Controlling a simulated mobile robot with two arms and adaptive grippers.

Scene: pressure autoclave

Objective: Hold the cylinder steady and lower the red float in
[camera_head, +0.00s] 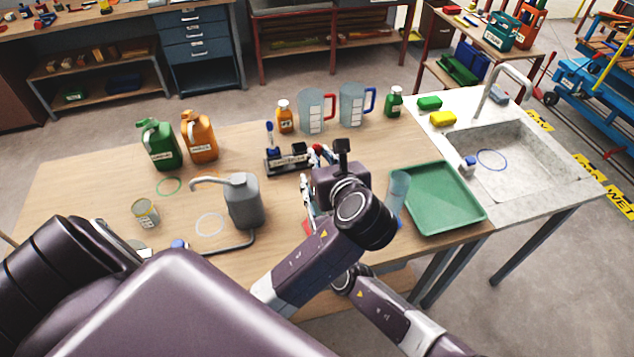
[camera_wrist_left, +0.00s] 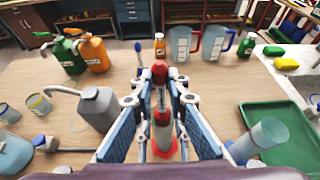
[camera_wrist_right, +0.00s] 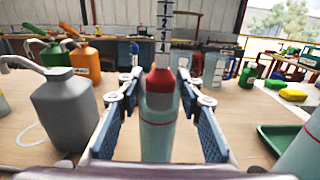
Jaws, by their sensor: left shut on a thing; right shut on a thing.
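My left gripper (camera_head: 309,190) is shut on the red float (camera_wrist_left: 160,72); its red top and thin stem stand between the blue finger pads in the left wrist view. Below it shows a pale body with a red rim at the bottom. My right gripper (camera_wrist_right: 160,105) is shut on the pale cylinder (camera_wrist_right: 158,140), which stands upright with a red line around it. In the right wrist view a red dome and a numbered scale stem rise in line above the cylinder. I cannot tell how deep the float sits. My left arm hides the right gripper in the head view.
A second clear cylinder (camera_head: 398,188) stands beside the green tray (camera_head: 476,218) on the right. A grey bottle (camera_head: 243,203) with a spout stands close on the left. Jugs (camera_head: 312,110) and small bottles line the back. A sink (camera_head: 505,165) is at far right.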

